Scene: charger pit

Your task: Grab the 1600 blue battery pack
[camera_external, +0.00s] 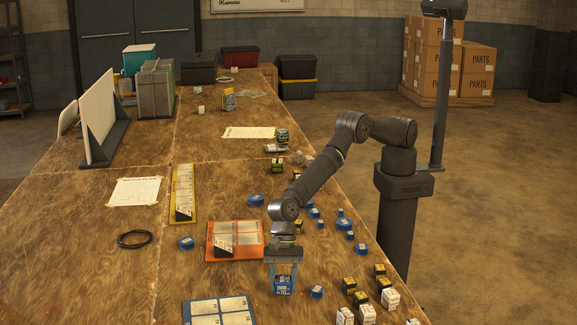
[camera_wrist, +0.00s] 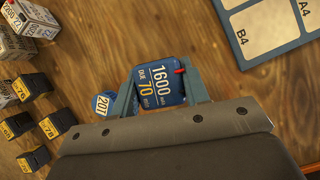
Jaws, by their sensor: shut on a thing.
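The blue battery pack (camera_wrist: 158,84) shows "1600" and "70" in white and yellow print in the wrist view, with a small red part at its right edge. It also shows in the external view (camera_external: 283,285) near the front of the wooden table. My gripper (camera_wrist: 160,95) is shut on this pack, one finger on each side of it. In the external view my gripper (camera_external: 283,276) points down over the pack. I cannot tell whether the pack touches the table.
A round blue piece marked 201 (camera_wrist: 104,103) lies just left of the gripper. Several black and yellow blocks (camera_wrist: 33,86) and white blocks (camera_wrist: 15,45) stand further left. A blue tray (camera_wrist: 245,40) lies upper right.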

